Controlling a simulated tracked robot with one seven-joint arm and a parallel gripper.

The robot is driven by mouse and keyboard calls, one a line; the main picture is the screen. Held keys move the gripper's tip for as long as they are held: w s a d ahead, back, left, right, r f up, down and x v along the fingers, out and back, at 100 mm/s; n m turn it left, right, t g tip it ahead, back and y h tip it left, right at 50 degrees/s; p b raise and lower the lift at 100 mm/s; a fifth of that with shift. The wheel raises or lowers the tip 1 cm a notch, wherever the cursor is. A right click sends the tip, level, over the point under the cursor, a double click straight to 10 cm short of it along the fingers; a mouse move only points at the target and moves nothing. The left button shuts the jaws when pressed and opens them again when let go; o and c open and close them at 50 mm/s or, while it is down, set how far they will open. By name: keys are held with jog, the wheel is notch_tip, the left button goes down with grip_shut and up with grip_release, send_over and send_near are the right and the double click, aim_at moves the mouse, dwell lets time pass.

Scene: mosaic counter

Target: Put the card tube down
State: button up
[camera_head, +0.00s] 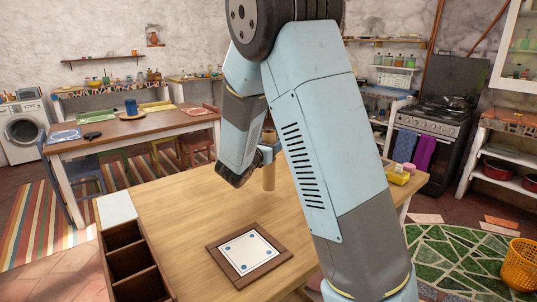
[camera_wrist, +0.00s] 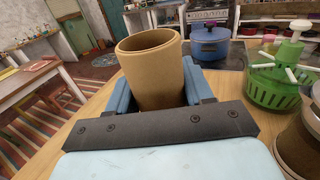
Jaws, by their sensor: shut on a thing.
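The card tube (camera_head: 268,178) is a plain tan, open-topped cylinder and stands upright over the wooden table in the head view. My gripper (camera_head: 265,152) is shut on it, with its pale blue jaws around the upper part. In the wrist view the tube (camera_wrist: 152,72) sits between the two blue jaws of my gripper (camera_wrist: 160,88), and I see into its hollow top. Its lower end looks at or just above the tabletop; I cannot tell whether it touches. My arm hides part of the table to the right of it.
The wooden table (camera_head: 180,215) bears a white tile with blue dots in a dark frame (camera_head: 217,252) and a dark compartment box (camera_head: 125,238) at the left edge. A yellow item (camera_head: 398,177) lies at the right edge. A green spinner-like thing (camera_wrist: 272,85) and a blue pot (camera_wrist: 208,48) show in the wrist view.

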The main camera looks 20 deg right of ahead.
jog(key=shift+f, duration=1.65)
jog(key=o, duration=1.3)
